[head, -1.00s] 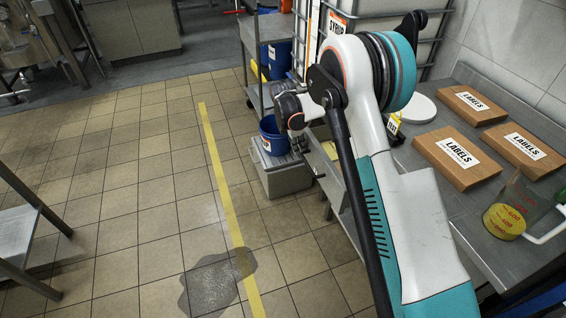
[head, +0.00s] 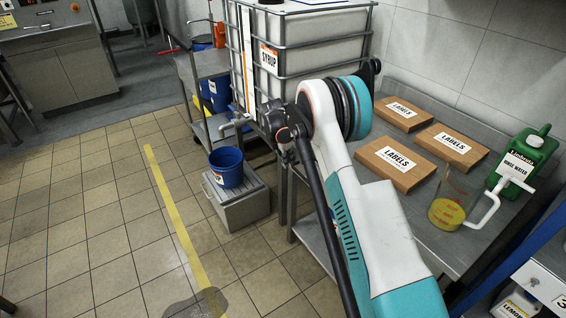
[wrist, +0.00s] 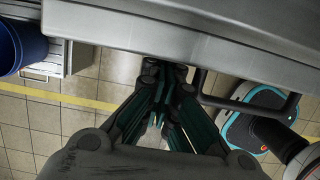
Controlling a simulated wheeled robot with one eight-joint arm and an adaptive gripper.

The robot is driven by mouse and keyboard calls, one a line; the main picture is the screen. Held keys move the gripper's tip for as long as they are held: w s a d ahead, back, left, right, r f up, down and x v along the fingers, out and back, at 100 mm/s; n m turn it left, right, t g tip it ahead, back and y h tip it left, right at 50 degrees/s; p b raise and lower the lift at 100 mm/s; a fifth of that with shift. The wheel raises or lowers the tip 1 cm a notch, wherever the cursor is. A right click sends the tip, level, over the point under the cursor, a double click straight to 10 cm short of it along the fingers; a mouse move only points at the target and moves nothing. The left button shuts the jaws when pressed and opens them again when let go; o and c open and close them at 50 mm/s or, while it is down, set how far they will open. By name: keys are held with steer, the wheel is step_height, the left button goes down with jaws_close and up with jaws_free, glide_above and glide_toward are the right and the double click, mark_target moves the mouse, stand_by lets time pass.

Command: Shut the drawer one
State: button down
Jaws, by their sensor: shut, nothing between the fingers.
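Drawer one cannot be made out in either view. At the lower right edge of the head view, part of a pale front (head: 545,284) shows, with a small dark fitting and a label that seems to read 3. My gripper (wrist: 165,72) shows in the wrist view with its dark and teal fingers together and nothing between them. Its fingertips are close to the edge of a wide grey metal surface (wrist: 180,35); I cannot tell whether they touch. In the head view my arm crosses the bench, and the fingers cannot be made out.
The steel bench (head: 475,235) carries several brown LABELS boxes (head: 397,162), a measuring jug (head: 452,205) and a green jug (head: 525,160). A blue bucket (head: 228,170) stands on a grey crate (head: 240,208) beside the syrup tank (head: 320,45). Tiled floor at left is clear, with a wet patch.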

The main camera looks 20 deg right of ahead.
stand_by(0.4)
steer(key=s+a+r+p, duration=0.25)
steer(key=a+r, duration=0.35)
steer(key=r, duration=0.4)
steer(key=s+d+f+h+p, duration=0.1)
steer(key=s+d+h, duration=0.15)
steer(key=s, duration=1.65)
steer(key=b, duration=0.5)
glide_toward(318, 193)
steer(key=shift+y, duration=0.45)
steer(key=shift+s+d+f, duration=0.3)
steer(key=shift+s+f, duration=0.25)
steer(key=shift+s, duration=0.1)
steer(key=shift+s+d+f, duration=0.35)
steer(key=shift+s+f, duration=0.25)
steer(key=shift+s, duration=0.05)
steer(key=shift+s+d+f, duration=0.3)
steer(key=shift+s+f, duration=0.25)
steer(key=shift+s, duration=0.05)
